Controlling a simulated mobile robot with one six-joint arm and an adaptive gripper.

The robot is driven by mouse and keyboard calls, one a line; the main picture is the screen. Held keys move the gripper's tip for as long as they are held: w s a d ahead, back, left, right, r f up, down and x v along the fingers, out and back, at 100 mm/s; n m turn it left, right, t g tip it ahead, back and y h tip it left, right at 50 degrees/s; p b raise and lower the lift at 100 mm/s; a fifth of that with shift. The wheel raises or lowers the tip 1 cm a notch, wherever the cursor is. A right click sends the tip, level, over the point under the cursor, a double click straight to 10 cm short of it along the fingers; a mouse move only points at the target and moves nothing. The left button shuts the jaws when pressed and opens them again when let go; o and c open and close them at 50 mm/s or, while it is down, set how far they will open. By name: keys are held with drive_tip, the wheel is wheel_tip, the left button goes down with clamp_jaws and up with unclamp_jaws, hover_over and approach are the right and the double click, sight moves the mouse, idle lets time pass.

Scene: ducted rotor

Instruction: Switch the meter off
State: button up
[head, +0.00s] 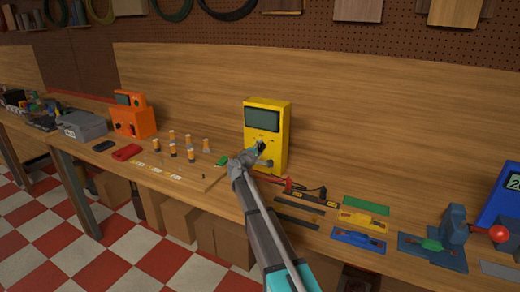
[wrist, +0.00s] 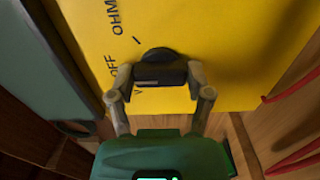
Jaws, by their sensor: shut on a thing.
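The yellow meter (head: 268,136) stands upright on the bench against the wooden back panel, with a dark grey display on its upper front. My gripper (head: 258,149) is at the meter's front, below the display. In the wrist view the yellow face (wrist: 220,35) carries the words OHM and OFF and a partly hidden V. My gripper (wrist: 161,76) is shut on the black dial knob (wrist: 158,54), with one finger on each side of it. Which label the knob points to cannot be told.
Red and black test leads (head: 300,188) lie right of the meter's base. Several small cylinders (head: 190,155) stand to the left. A green strip (head: 366,205), a yellow level (head: 362,220) and a blue vise (head: 453,230) are on the right.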

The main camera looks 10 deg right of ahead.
drive_tip(key=o, duration=1.1)
drive_tip(key=shift+o, duration=0.2)
drive_tip(key=v, duration=1.2)
drive_tip(key=shift+s, duration=0.1)
